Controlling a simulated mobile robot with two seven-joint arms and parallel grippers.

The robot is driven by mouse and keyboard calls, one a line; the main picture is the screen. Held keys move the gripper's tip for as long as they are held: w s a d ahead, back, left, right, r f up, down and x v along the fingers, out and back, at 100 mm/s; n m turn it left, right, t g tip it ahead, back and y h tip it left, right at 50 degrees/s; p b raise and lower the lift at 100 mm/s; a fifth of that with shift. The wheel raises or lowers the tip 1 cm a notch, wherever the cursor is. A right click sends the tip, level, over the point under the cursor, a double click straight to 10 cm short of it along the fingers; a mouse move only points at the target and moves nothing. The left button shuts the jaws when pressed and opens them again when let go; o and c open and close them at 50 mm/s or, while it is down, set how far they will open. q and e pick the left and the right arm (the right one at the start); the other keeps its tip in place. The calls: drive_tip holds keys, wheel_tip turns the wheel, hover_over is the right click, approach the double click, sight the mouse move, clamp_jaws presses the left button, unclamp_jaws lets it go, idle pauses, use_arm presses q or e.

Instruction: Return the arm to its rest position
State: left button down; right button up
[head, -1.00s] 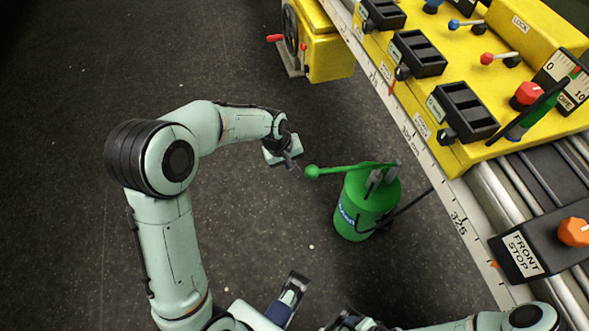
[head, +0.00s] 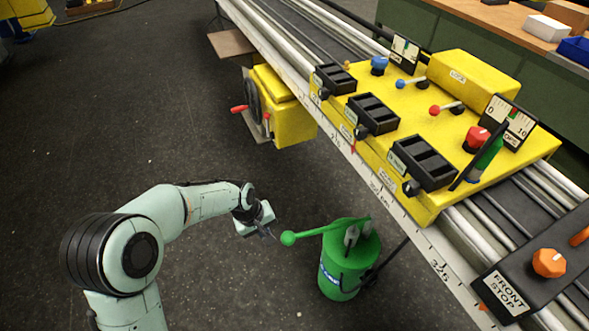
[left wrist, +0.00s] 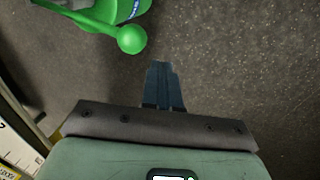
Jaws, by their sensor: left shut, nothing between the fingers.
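My left arm comes in from the lower left of the head view. Its gripper (head: 268,234) is held out just left of the ball end of a green lever (head: 289,239), with a small gap between them. The lever sits on top of a green cylinder (head: 341,279) that stands on the floor beside the rail. In the left wrist view my left gripper's fingers (left wrist: 163,88) are together with nothing between them. The green ball (left wrist: 131,39) shows just up and left of them, apart from the fingers. My right gripper is not in view.
A yellow control block (head: 440,120) with black holders, knobs and small levers sits on the rail at the right. A black box marked FRONT STOP (head: 508,290) is at the lower right. A yellow box with a handwheel (head: 287,112) hangs by the rail. Dark floor (head: 120,120) at left is clear.

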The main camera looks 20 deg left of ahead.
use_arm(q)
drive_tip(key=s+d+f+m+g+p, duration=0.1)
drive_tip(key=s+d+f+m+p, duration=0.1)
drive_tip(key=s+d+f+p, duration=0.45)
drive_tip(key=s+d+f+m+g+h+p, duration=0.1)
drive_tip(key=s+d+f+m+p, duration=0.1)
drive_tip(key=s, duration=0.7)
drive_tip(key=s+d+f+m+g+h+p, duration=0.1)
drive_tip(key=s+d+f+p, duration=0.4)
drive_tip(key=s, duration=0.4)
drive_tip(key=shift+d+m, duration=0.4)
drive_tip(key=shift+d, duration=0.25)
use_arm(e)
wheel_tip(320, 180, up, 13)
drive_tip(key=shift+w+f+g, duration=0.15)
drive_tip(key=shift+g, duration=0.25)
